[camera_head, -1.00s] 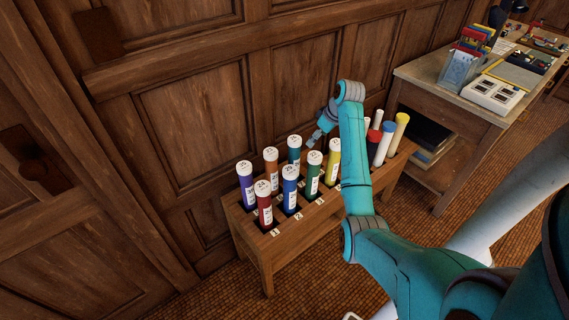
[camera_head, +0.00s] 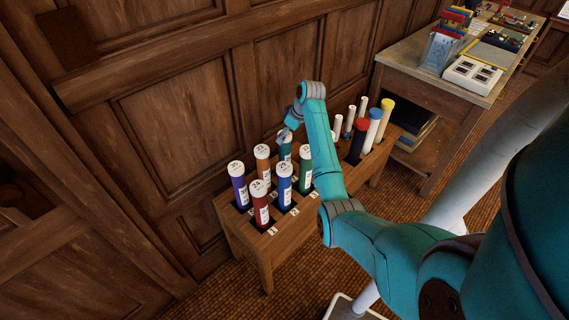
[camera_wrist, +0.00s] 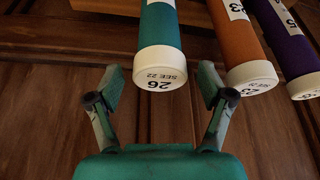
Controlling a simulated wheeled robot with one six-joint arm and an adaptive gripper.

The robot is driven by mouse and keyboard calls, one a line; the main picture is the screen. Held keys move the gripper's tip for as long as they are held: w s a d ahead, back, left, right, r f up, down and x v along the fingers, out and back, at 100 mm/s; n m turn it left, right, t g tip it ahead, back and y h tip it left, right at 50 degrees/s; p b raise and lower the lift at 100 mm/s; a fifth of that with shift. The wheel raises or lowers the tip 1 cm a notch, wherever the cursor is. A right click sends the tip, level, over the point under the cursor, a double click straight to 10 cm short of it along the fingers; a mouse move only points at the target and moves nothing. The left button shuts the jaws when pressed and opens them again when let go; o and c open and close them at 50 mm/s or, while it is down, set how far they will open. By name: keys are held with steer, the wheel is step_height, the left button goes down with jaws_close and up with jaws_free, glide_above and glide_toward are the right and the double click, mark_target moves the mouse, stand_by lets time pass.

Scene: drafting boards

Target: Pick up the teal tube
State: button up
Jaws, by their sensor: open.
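The teal tube (camera_wrist: 160,30) has a white cap marked 26 and stands upright in the wooden rack (camera_head: 262,262). In the head view the teal tube (camera_head: 284,152) is in the back row, its top partly covered by my gripper. In the wrist view my gripper (camera_wrist: 160,82) is open, one finger on each side of the cap's end. My gripper (camera_head: 285,135) also shows in the head view at the tube's top.
An orange tube (camera_head: 262,165) and a purple tube (camera_head: 240,186) stand left of the teal one. Red (camera_head: 260,205), blue (camera_head: 285,183) and green (camera_head: 305,167) tubes stand in front. Panelled wall (camera_head: 180,120) is close behind. A desk (camera_head: 420,80) stands at right.

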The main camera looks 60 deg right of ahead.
steer(key=x, duration=0.4)
steer(key=shift+w+f, duration=0.1)
jaws_close()
